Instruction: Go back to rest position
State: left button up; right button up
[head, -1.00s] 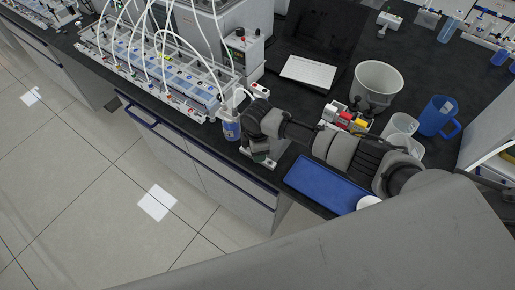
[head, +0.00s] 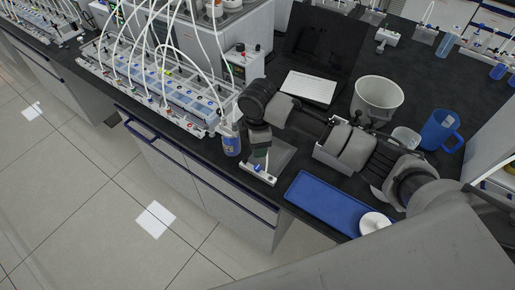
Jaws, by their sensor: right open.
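My right arm reaches in from the right over the black bench. Its gripper (head: 259,160) points down near the bench's front edge, beside a small bottle with a blue and white label (head: 231,142). The gripper is open and I see nothing held in it. A pale stand with a blue-marked front (head: 259,174) lies just below it; I cannot tell how far apart they are. My left gripper is not in view.
A reactor rack with tubes (head: 160,80) stands left. The floor (head: 90,200) is clear.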

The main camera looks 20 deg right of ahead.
dwell(0.4)
jog(key=s+a+f+m+t+y, duration=0.1)
jog(key=s+a+f+m, duration=0.15)
jog(key=s, duration=0.35)
jog(key=s+a+f+m+y, duration=0.2)
jog(key=s+a, duration=0.1)
jog(key=s, duration=0.3)
jog(key=s+d+r+m+t+h, duration=0.3)
jog(key=s+d+m, duration=0.85)
jog(key=s, duration=0.35)
notch_tip(320, 180, down, 28)
jog(key=n+g+b, duration=0.1)
jog(key=g+b, duration=0.1)
jog(key=b, duration=0.1)
jog(key=s+d+f+g+b, duration=0.1)
jog(key=s+d+f+b, duration=0.1)
jog(key=s+f, duration=1.5)
notch_tip(320, 180, down, 3)
jog(key=shift+d+f+n+b, duration=0.15)
jog(key=shift+d+n+b, duration=0.15)
jog(key=shift+b, duration=0.2)
